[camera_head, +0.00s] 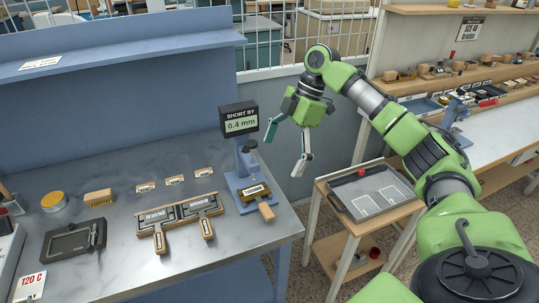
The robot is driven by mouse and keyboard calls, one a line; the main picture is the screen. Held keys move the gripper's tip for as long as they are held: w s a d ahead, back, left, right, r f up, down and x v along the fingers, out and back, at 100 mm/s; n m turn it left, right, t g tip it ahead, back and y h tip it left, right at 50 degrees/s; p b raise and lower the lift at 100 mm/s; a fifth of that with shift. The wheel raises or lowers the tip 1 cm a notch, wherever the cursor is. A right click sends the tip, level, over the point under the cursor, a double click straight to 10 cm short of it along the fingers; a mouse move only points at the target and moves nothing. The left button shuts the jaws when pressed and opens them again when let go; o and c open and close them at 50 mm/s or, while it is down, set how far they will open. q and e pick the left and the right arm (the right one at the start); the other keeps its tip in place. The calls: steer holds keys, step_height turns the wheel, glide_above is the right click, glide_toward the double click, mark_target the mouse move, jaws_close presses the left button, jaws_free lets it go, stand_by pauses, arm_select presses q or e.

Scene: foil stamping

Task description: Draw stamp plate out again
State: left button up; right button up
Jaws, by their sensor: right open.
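The small blue press (243,165) stands near the right edge of the metal bench. A plate (254,193) with a wooden handle (267,212) sits at its base, the handle pointing toward the front. I take this for the stamp plate; how deep it sits I cannot tell. A display (240,122) on the press reads "SHORT BY 0.4 mm". My right gripper (285,156) is open and empty, hanging to the right of the press and apart from it. My left gripper is not in view.
A side table (320,184) holds a grey tray (341,207). Bare bench surface (235,243) lies in front of the handle.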

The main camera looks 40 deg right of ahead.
steer(key=p, duration=0.1)
glide_toward(265, 196)
steer(key=s+a, duration=0.3)
steer(key=x, duration=0.1)
steer(key=p+x, duration=0.1)
steer(key=x, duration=0.3)
steer(key=shift+w+a+f+p, duration=0.1)
steer(key=shift+w+f+p, duration=0.1)
steer(key=shift+w+p, duration=0.15)
steer(key=shift+w+a+f, duration=0.1)
steer(key=shift+f, duration=0.35)
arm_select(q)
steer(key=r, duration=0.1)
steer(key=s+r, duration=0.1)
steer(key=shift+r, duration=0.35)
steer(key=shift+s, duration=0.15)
arm_select(e)
steer(key=shift+c, duration=0.4)
